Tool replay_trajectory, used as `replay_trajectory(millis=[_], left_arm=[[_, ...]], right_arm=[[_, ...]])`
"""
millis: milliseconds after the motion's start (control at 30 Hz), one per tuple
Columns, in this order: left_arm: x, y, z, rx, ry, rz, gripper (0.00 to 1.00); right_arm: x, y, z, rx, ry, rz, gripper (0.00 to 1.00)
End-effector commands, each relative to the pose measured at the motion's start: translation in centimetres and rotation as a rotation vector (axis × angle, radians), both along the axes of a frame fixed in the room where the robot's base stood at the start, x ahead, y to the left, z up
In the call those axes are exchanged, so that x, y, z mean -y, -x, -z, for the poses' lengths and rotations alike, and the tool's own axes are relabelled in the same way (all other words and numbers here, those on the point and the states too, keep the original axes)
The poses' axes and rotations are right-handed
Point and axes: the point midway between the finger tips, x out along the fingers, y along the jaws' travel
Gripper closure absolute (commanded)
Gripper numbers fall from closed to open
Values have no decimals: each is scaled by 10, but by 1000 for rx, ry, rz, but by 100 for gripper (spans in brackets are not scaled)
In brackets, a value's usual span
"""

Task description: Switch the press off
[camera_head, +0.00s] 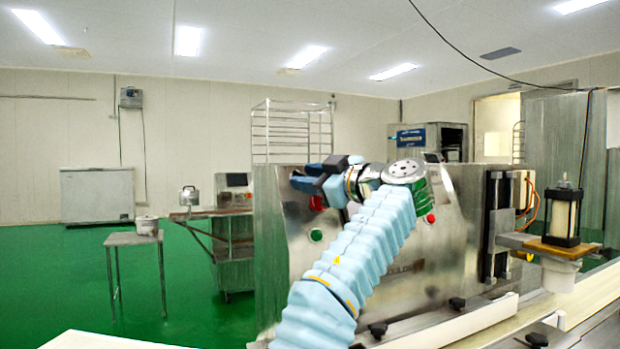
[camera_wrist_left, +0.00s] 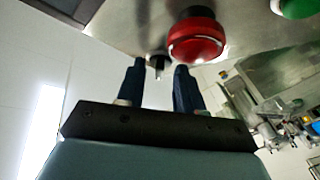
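The press is a stainless steel machine (camera_head: 440,265) in front of me. On its front panel are a red button (camera_head: 316,203) and, lower, a green button (camera_head: 316,236). The left wrist view shows the red button (camera_wrist_left: 195,40) large and close, the green one (camera_wrist_left: 297,6) at the top right, and a small dark switch (camera_wrist_left: 158,61) with a pale tip. My left gripper (camera_head: 309,176) is at the panel's upper left; its dark blue fingers (camera_wrist_left: 160,72) are apart. The switch shows between the fingertips; whether they touch it I cannot tell. My right gripper is not in view.
Another red button (camera_head: 430,218) sits right of my left arm. A dark-framed cylinder unit (camera_head: 563,215) stands on a bracket at the right. A conveyor edge (camera_head: 480,318) runs along the front. A small table (camera_head: 132,238) stands at the left, with open green floor around it.

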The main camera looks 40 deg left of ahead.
Motion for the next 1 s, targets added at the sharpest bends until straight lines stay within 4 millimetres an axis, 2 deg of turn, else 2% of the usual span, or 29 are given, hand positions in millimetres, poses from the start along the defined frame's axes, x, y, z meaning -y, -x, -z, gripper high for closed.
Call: replay_trajectory(millis=[267, 367, 700, 833, 1000], left_arm=[[7, 0, 1, 0, -1, 1, 64], [23, 1, 2, 0, -2, 5, 64], [104, 11, 4, 0, -2, 5, 64], [125, 13, 4, 1, -2, 3, 64], [136, 15, 5, 0, -1, -1, 64]], right_arm=[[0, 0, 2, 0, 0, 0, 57], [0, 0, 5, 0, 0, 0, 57], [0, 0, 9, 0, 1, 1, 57], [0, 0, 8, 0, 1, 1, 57], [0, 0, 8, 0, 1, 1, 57]])
